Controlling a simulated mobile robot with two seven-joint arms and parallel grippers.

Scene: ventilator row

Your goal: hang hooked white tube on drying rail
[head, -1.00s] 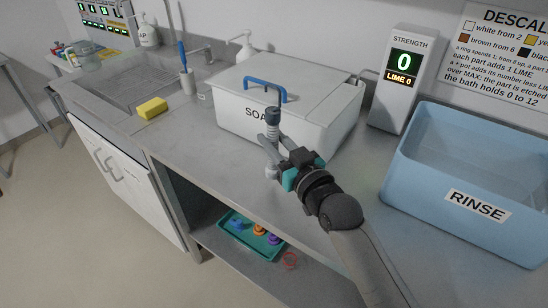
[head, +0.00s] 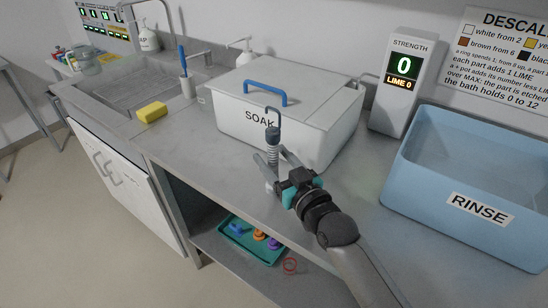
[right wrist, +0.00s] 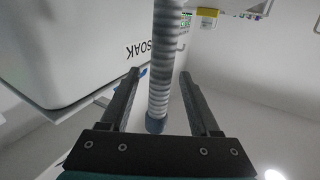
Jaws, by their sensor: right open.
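The hooked white tube (head: 272,154) is ribbed, with a dark cuff and a dark hook at its top. It is roughly upright in front of the white SOAK box. My right gripper (head: 277,166) is open, with one finger on each side of the tube. In the right wrist view the tube (right wrist: 162,65) runs between the two fingers (right wrist: 159,75), with gaps visible on both sides. Whether its lower end rests on the counter is hard to tell. I cannot make out a drying rail. My left gripper is out of view.
The SOAK box (head: 325,112) with a blue lid handle (head: 265,92) stands close behind the tube. The blue RINSE tub (head: 430,190) is at the right, below the strength display (head: 400,85). A yellow sponge (head: 152,112) lies by the sink (head: 140,83). A green tray (head: 228,237) is on the shelf below.

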